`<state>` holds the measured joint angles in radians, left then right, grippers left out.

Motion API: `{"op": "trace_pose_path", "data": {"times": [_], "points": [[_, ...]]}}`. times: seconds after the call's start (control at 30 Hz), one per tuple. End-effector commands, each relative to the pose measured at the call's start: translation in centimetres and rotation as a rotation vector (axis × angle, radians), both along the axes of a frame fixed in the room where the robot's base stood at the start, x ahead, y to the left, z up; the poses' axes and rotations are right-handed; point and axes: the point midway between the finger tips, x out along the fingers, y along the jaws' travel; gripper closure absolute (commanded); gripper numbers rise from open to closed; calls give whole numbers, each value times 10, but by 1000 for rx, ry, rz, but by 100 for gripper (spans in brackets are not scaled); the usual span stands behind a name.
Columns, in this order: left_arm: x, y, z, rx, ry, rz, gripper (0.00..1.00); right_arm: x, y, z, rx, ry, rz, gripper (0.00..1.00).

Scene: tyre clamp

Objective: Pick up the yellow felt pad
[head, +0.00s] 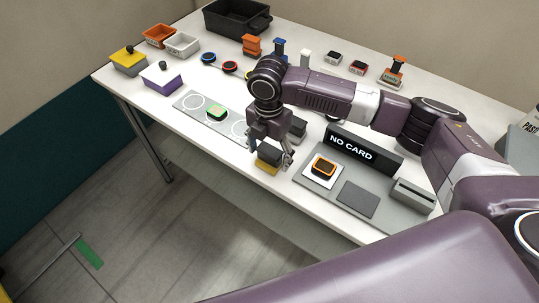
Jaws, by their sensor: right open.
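The yellow felt pad (265,169) shows as a yellow layer under a dark grey block (269,153), near the front edge of the white table. My right gripper (273,159) points down over the block, with its fingers open and around or just beside it. I cannot tell whether the fingers touch the block. Part of the block is hidden behind the gripper. My left gripper is not in view.
Another dark block (297,128) stands just behind my right gripper. A grey board with a black "NO CARD" sign (363,147) and an orange-rimmed device (323,167) lies to the right. A grey strip with circles (193,102) lies to the left. Boxes stand farther back.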

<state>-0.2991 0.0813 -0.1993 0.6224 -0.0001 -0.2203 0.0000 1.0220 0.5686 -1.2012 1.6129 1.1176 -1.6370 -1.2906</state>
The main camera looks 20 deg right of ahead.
Motion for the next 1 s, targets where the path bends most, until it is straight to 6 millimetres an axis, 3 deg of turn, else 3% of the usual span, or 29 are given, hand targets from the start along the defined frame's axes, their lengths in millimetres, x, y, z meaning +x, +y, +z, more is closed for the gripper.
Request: {"op": "trace_pose_path", "data": {"times": [0.23,0.63,1.0], "points": [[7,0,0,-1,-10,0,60,0,0,-1,0,-1,0,31],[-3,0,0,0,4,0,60,0,0,-1,0,-2,0,75],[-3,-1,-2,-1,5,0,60,1,1,5,2,-4,0,76]]}}
